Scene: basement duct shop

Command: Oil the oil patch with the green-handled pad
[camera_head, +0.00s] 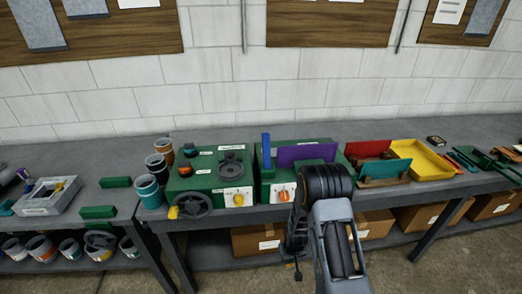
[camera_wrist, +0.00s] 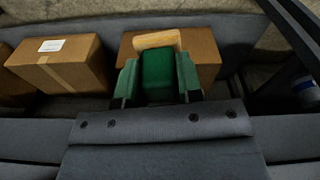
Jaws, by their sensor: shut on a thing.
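In the wrist view my gripper (camera_wrist: 157,82) is shut on a green block-shaped handle (camera_wrist: 157,68). A pale tan, wood-coloured piece (camera_wrist: 158,39) shows beyond the handle; together they look like the green-handled pad. The pad is off the bench, with cardboard boxes and the lower shelf behind it. In the head view my arm reaches down in front of the bench, right of centre, and the pad cannot be made out there. I cannot pick out the oil patch in either view; part of the bench's machines is hidden behind my arm.
The grey bench (camera_head: 110,160) carries a green machine (camera_head: 205,172) with handwheels, a purple panel (camera_head: 302,153), a blue upright piece (camera_head: 266,150), a yellow tray (camera_head: 428,170) and several cups. Cardboard boxes (camera_head: 258,238) sit on the shelf below. Floor in front is clear.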

